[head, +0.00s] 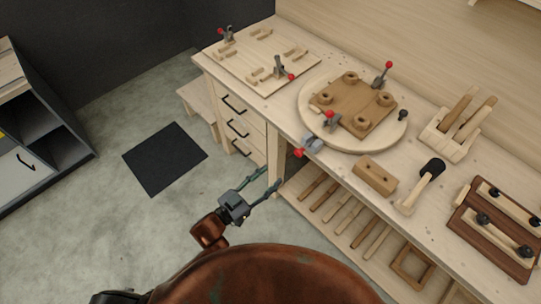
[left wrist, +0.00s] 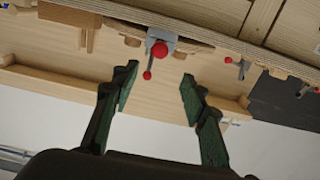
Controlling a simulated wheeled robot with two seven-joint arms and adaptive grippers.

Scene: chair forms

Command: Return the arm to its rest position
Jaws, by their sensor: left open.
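My left gripper (head: 262,183) is in the lower middle of the head view, in front of the workbench (head: 236,87) and over the floor. Its two fingers are apart, with nothing between them. In the left wrist view the open fingers (left wrist: 157,95) point toward the bench edge, and a grey clamp with a red knob (left wrist: 159,50) shows beyond the gap, apart from the fingers. My right gripper is in neither view.
A round board (head: 311,117) carries a brown wooden piece (head: 350,103) and red-tipped clamps. A mallet (head: 422,184) and a wooden block (head: 374,176) lie near the bench's front edge. Slats lie on the lower shelf. A black mat (head: 165,158) and open floor are at left.

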